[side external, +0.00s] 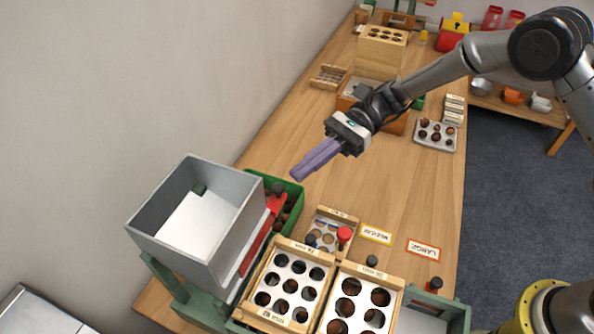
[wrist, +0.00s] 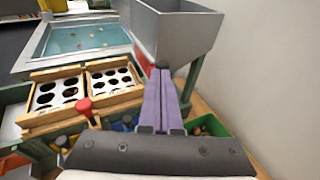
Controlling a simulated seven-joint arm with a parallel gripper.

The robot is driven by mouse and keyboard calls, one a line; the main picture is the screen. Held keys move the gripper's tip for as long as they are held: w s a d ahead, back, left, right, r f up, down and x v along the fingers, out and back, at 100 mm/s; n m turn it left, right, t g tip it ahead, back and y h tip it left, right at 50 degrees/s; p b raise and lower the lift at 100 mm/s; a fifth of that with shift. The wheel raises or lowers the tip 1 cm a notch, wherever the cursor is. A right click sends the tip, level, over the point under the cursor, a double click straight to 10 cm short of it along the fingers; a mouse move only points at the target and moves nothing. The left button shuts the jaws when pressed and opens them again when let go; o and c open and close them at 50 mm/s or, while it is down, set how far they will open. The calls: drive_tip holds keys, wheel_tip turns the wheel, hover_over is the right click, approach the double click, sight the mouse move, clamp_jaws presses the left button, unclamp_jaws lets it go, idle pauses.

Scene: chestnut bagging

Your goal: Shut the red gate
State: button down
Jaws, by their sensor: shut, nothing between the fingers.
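The red gate (side external: 256,240) is a red strip along the lower right side of the grey hopper (side external: 190,215). A red tab with a dark knob (side external: 278,188) sticks out at its far end. In the wrist view a bit of red gate (wrist: 143,63) shows left of the fingertips; the rest is hidden behind my fingers. I cannot tell how far it is open. My gripper (side external: 298,174) has long purple fingers, shut and empty, above the table just beyond the knob. In the wrist view the gripper (wrist: 161,72) points toward the hopper, its tips overlapping the dark knob.
A green bin (side external: 262,181) with chestnuts stands under the gate's far end. Wooden-framed sieve plates (side external: 302,247) lie right of the hopper. A red-knobbed lever (side external: 344,234) stands near a small holed tray. A wall runs along the left. The table's middle is clear.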

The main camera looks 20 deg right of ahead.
drive_tip(key=v, duration=1.2)
drive_tip(key=s+r+n+t+h, duration=0.15)
drive_tip(key=s+r, duration=0.35)
drive_tip(key=r, duration=0.6)
drive_tip(key=s+d+r+n+t+h, duration=0.1)
drive_tip(key=s+d+r+n+h, duration=0.1)
drive_tip(key=s, duration=0.4)
drive_tip(key=s+d+r+n+t+h, duration=0.1)
drive_tip(key=s+d+r+n+h, duration=0.1)
drive_tip(key=s, duration=0.3)
drive_tip(key=s+d+f+n+t+h, duration=0.3)
drive_tip(key=s+d+f+n+h, duration=0.1)
drive_tip(key=d, duration=0.4)
drive_tip(key=s+d+f+n+t+h, duration=0.4)
drive_tip(key=s+d+f+n+h, duration=0.1)
drive_tip(key=s+d, duration=0.2)
drive_tip(key=shift+s+d, duration=0.25)
drive_tip(key=shift+d, duration=0.5)
